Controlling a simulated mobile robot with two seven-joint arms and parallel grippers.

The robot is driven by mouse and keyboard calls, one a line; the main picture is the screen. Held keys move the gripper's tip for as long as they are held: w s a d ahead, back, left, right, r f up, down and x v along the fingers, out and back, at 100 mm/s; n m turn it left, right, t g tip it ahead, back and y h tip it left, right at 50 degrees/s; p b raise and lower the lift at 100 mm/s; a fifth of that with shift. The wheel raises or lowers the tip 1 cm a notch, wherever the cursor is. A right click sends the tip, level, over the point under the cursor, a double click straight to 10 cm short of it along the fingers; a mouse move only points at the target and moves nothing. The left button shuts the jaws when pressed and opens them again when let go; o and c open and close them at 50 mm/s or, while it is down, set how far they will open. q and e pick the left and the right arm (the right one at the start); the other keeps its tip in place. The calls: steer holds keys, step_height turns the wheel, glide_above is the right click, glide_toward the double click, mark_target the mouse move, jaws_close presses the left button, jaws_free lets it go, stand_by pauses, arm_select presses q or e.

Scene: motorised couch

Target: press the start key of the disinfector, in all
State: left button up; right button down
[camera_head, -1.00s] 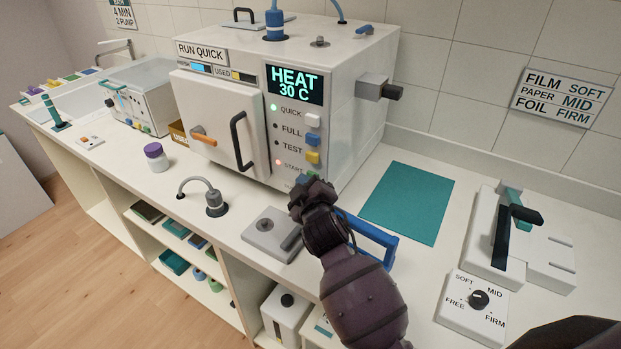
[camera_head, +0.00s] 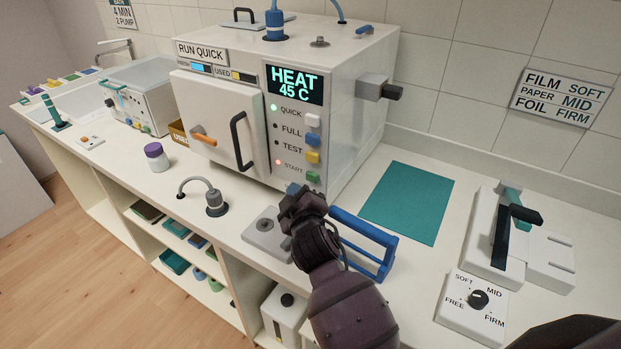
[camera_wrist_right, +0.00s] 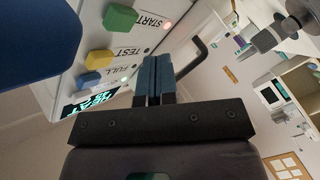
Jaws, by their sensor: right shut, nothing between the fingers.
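The disinfector (camera_head: 345,130) is a white box with a closed door on the counter. Its display (camera_head: 294,85) reads HEAT 45 C. The green start key (camera_head: 312,178) is the lowest in a column under the white, blue and yellow keys. A red light shows by START and a green light by QUICK. My right gripper (camera_head: 295,192) is shut and empty, just below and in front of the start key, apart from it. In the right wrist view its blue fingers (camera_wrist_right: 155,78) are together, and the green start key (camera_wrist_right: 119,18) is at upper left. My left gripper is not in view.
A blue open frame (camera_head: 372,250) stands right of my right gripper. A grey plate (camera_head: 265,235) and a hooked grey fitting (camera_head: 213,200) are to its left. A teal mat (camera_head: 408,202) lies flat at the right, before a sealer-like device (camera_head: 500,240).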

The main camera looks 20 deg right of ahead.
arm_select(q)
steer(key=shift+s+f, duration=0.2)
arm_select(e)
steer(key=shift+s+a, duration=0.9)
steer(key=shift+a, duration=0.2)
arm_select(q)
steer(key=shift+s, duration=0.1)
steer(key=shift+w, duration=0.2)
